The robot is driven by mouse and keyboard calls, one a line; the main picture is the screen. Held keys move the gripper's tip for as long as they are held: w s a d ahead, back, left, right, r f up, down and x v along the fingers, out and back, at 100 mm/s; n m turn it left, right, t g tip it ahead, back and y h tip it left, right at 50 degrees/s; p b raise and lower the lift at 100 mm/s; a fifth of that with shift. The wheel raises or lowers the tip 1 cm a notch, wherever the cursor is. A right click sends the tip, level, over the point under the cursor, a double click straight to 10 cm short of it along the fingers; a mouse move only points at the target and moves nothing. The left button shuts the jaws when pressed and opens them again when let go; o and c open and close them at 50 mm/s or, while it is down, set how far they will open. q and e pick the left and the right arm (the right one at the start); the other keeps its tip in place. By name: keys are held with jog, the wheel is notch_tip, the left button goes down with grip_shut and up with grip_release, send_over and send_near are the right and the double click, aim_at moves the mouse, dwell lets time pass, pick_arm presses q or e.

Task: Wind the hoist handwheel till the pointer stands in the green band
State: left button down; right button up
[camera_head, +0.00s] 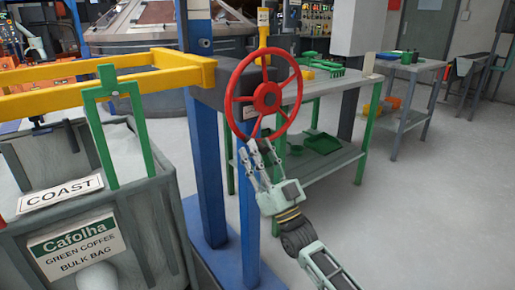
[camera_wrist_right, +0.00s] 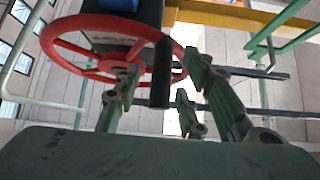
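The red handwheel (camera_head: 285,72) stands upright on the end of a dark beam. It also shows in the right wrist view (camera_wrist_right: 62,60), where a dark cylindrical handle (camera_wrist_right: 161,75) sticks out from it. My right gripper (camera_head: 257,149) is just below the wheel's lower rim, pointing up. In the right wrist view its fingers (camera_wrist_right: 160,90) are spread apart on either side of the handle; I cannot tell if any touches it. A yellow post (camera_head: 263,30) with a small label rises behind the wheel. I cannot make out a pointer or green band. My left gripper is out of view.
Blue uprights (camera_head: 205,150) stand left of the wheel. A yellow bar (camera_head: 150,75) and green bracket (camera_head: 113,130) are above the grey bulk bag (camera_head: 160,225). A green-legged table (camera_head: 335,82) stands behind right. The floor (camera_head: 420,200) at right is clear.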

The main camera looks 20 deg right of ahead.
jog(key=shift+x, duration=0.85)
grip_shut()
